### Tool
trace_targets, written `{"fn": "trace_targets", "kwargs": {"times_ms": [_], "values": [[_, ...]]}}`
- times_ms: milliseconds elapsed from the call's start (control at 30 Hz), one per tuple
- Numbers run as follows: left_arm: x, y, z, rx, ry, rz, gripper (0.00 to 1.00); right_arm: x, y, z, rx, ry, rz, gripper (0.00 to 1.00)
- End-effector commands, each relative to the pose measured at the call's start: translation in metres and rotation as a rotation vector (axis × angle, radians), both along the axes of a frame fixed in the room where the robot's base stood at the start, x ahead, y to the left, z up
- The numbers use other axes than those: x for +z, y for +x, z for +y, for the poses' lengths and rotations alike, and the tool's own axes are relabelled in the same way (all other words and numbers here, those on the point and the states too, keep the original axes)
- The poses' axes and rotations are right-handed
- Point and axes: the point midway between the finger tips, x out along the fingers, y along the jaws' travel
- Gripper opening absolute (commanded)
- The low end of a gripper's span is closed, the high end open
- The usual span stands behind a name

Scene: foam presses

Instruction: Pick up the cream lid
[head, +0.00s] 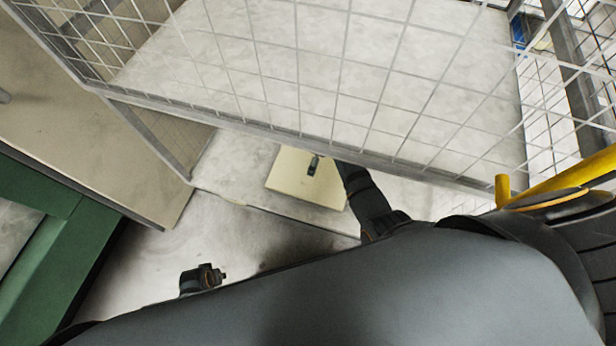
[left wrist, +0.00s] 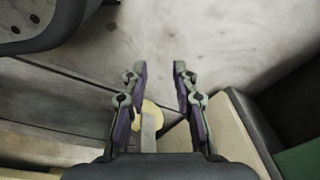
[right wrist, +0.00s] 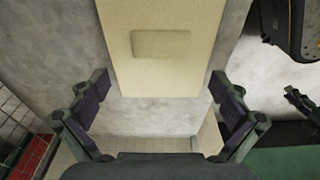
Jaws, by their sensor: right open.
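The cream lid (head: 298,184) lies flat on the pale surface below the wire mesh in the head view. In the right wrist view the lid (right wrist: 160,75) fills the upper middle, with a raised cream block (right wrist: 160,43) on its top. My right gripper (right wrist: 160,80) is open and empty, with its fingers on either side of the lid's near edge. I cannot tell whether they touch it. My left gripper (left wrist: 159,68) is open and empty above a grey floor, away from the lid; part of it shows at the lower left of the head view (head: 203,278).
A wire mesh cage (head: 330,80) spans the top of the head view. A green frame (head: 45,250) stands at the left. A yellow bar (head: 565,180) is at the right. Bare grey floor (head: 220,235) lies left of the lid.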

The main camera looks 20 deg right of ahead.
Motion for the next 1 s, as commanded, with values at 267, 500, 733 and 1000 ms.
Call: {"fn": "trace_targets", "kwargs": {"times_ms": [267,500,733,1000], "values": [[0.006,0.008,-0.003,-0.001,-0.004,-0.002,0.28,-0.006,0.003,0.003,0.021,0.002,0.003,1.00],[0.043,0.025,-0.014,-0.004,-0.023,0.006,0.28,-0.041,0.005,0.006,0.019,0.002,0.002,1.00],[0.058,0.029,-0.018,-0.004,-0.028,0.011,0.28,-0.049,0.006,0.007,0.019,0.002,0.001,1.00],[0.094,0.036,-0.028,-0.012,-0.046,0.012,0.28,-0.076,0.006,0.010,0.018,0.001,0.003,1.00]]}}
